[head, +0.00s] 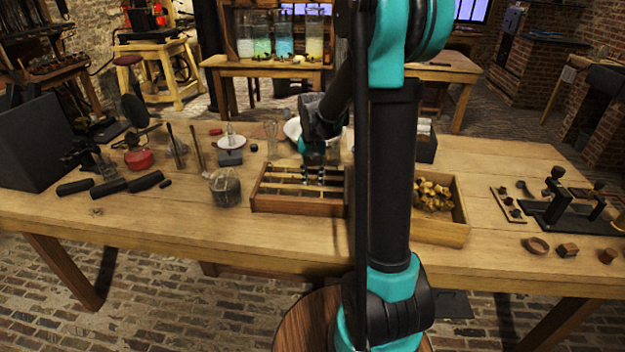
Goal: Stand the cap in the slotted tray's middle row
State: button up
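The slotted tray (298,206) is a low wooden box with slats across it, near the middle of the workbench. My gripper (314,182) points down over the right half of the tray, its fingertips low at the slats. Part of the tray's right end is hidden behind my arm. I cannot pick out the cap for certain; it may be hidden at my fingertips or among the small items. The fingers are too small and dark to show whether they are open or hold anything.
A glass jar (225,188) stands close left of the tray. A wooden box of brassy pieces (434,196) is right of my arm. A white dish with a post (231,141) and a bowl (293,130) stand behind. The bench's front left (150,220) is clear.

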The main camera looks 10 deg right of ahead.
aim_at(313, 185)
notch_tip(313, 185, up, 12)
jog(key=s+d+f+n+t, duration=0.1)
jog(key=s+f, duration=0.4)
jog(key=s, duration=0.2)
jog(key=s+d+f+n+t, duration=0.1)
jog(key=s+f+t, duration=0.1)
jog(key=s+f, duration=0.3)
jog(key=s+d+f+n+t, duration=0.1)
jog(key=s+f, duration=0.3)
jog(key=s, duration=0.5)
jog(key=shift+s+d+f+n, duration=0.3)
jog(key=shift+s+d+f, duration=0.1)
jog(key=shift+d, duration=0.2)
